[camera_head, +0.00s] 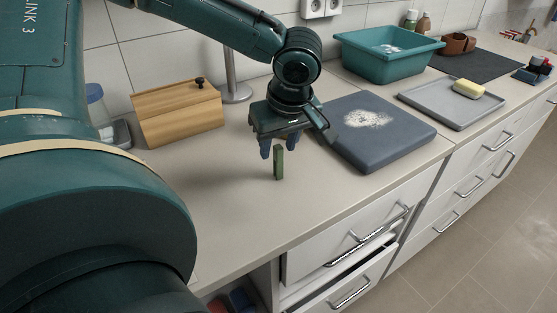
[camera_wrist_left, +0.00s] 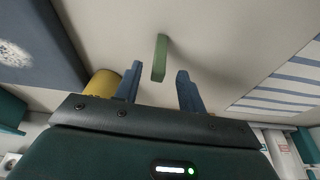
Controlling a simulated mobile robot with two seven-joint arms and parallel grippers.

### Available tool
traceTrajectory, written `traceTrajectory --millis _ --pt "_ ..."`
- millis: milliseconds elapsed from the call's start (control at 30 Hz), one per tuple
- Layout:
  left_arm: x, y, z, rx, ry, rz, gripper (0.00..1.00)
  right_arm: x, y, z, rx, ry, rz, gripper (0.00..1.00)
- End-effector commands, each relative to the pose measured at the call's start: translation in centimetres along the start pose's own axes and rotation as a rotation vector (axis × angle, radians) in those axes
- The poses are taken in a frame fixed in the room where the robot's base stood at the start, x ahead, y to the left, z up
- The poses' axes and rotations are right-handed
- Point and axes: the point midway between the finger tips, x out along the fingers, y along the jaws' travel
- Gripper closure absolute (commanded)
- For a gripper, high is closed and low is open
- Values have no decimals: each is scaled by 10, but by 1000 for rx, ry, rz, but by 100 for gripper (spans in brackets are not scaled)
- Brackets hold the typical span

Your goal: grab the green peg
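The green peg (camera_head: 278,162) stands upright on the countertop, below and just in front of my left gripper in the head view. My left gripper (camera_head: 279,149) points down with its two blue fingers apart. In the left wrist view the peg (camera_wrist_left: 159,58) shows beyond the fingertips of the left gripper (camera_wrist_left: 157,78), roughly centred between them. I see no contact between the fingers and the peg. My right gripper is in neither view.
A dark blue-grey slab with white powder (camera_head: 378,130) lies right of the gripper. A wooden box (camera_head: 178,114) and a metal pole (camera_head: 231,75) stand behind. A teal basin (camera_head: 387,52) and grey tray (camera_head: 455,103) are farther right. Counter in front is clear.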

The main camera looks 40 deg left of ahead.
Motion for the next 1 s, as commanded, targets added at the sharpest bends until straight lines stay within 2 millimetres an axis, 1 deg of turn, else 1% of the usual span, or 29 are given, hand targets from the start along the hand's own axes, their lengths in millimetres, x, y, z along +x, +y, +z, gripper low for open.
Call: traceTrajectory --millis 133,300,400,667,1000 --pt "16 0 2 0 -2 -5 60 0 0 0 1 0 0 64" --pt "42 1 4 -1 -2 -5 60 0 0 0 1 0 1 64" --pt "51 1 3 -1 -1 -3 60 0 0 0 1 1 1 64" --pt "53 2 3 -1 1 0 60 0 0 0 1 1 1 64" --pt "52 2 3 -1 0 0 87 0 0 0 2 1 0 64"
